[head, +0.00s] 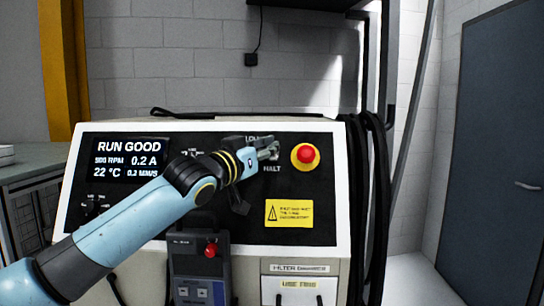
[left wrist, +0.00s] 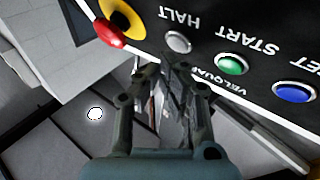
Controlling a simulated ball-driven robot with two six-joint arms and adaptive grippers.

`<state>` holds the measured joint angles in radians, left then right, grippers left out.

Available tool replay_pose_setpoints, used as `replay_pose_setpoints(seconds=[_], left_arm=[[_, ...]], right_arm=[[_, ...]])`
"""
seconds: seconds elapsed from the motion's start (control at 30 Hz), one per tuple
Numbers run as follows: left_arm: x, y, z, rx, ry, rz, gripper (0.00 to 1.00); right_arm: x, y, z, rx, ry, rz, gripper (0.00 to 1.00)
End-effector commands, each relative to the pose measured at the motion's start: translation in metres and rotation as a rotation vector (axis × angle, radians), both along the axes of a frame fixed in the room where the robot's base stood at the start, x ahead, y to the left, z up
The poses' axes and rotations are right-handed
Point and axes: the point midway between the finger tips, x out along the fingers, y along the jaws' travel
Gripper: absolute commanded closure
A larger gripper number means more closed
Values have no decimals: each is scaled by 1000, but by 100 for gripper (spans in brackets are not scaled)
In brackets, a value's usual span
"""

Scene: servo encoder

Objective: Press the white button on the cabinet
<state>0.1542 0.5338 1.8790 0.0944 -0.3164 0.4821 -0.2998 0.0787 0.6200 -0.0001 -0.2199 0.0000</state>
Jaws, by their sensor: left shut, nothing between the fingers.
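The cabinet (head: 125,210) has a black sloped panel. The white button (left wrist: 178,41) looks pale grey in the left wrist view, beside the word HALT. My left gripper (head: 268,151) is shut and empty in front of the panel, left of the red stop knob. In the left wrist view its closed fingertips (left wrist: 165,66) show just below the white button in the picture. I cannot tell how wide the gap to it is. My right gripper is in neither view.
A green button (left wrist: 231,64) and a blue button (left wrist: 294,92) sit beside the white one. The red stop knob (head: 306,154) is on its other side. A pendant (head: 199,268) hangs at the front. Black cables (head: 372,190) hang at the cabinet's right.

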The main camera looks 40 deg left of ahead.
Motion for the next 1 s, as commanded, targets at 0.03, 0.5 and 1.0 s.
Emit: replay_pose_setpoints(seconds=[0.03,0.5,1.0], left_arm=[[1,0,0,0,0,0,100],[7,4,-3,0,0,0,100],[7,4,-3,0,1,0,100]], right_arm=[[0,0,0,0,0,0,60],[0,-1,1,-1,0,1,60],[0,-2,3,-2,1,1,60]])
